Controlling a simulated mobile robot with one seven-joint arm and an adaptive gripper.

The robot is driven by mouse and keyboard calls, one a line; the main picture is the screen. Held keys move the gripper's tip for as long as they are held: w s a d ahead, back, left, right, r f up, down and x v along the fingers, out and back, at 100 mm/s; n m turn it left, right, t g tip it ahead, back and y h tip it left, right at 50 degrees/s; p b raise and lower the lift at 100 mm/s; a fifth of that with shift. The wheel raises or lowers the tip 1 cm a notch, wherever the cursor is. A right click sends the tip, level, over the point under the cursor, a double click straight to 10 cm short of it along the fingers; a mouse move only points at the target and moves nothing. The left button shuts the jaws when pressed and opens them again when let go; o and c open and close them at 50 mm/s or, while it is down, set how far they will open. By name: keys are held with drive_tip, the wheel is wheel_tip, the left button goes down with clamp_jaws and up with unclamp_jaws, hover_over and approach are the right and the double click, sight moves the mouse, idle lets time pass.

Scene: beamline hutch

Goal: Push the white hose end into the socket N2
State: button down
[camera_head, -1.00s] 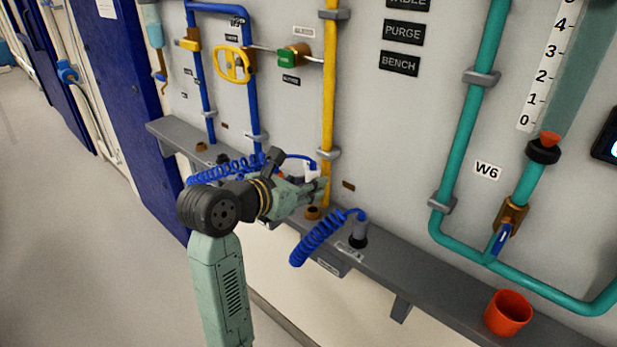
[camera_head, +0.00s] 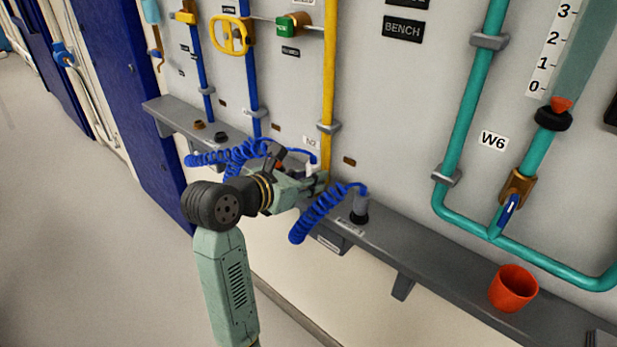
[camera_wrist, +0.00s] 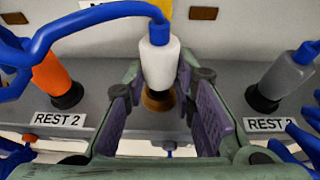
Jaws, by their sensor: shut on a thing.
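The white hose end (camera_wrist: 158,62) stands about upright between the fingers of my gripper (camera_wrist: 160,100) in the wrist view, with a blue hose leaving its top to the left. My gripper is shut on it. A brass socket (camera_wrist: 158,101) lies directly under the hose end. I cannot tell whether the tip is inside it or just above. In the head view my gripper (camera_head: 318,188) is low over the ledge in front of the yellow pipe and hides the socket.
An orange hose end (camera_wrist: 55,78) stands left and a grey hose end (camera_wrist: 287,75) right, each in a black holder on the ledge (camera_head: 420,262). Coiled blue hoses (camera_head: 318,215) hang close to my gripper. A red cup (camera_head: 514,289) stands farther right.

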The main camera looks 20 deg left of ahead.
drive_tip(key=shift+f+b, duration=0.55)
drive_tip(key=shift+f, duration=0.05)
idle(0.4)
drive_tip(key=c, duration=1.2)
unclamp_jaws()
drive_tip(key=shift+c, duration=0.2)
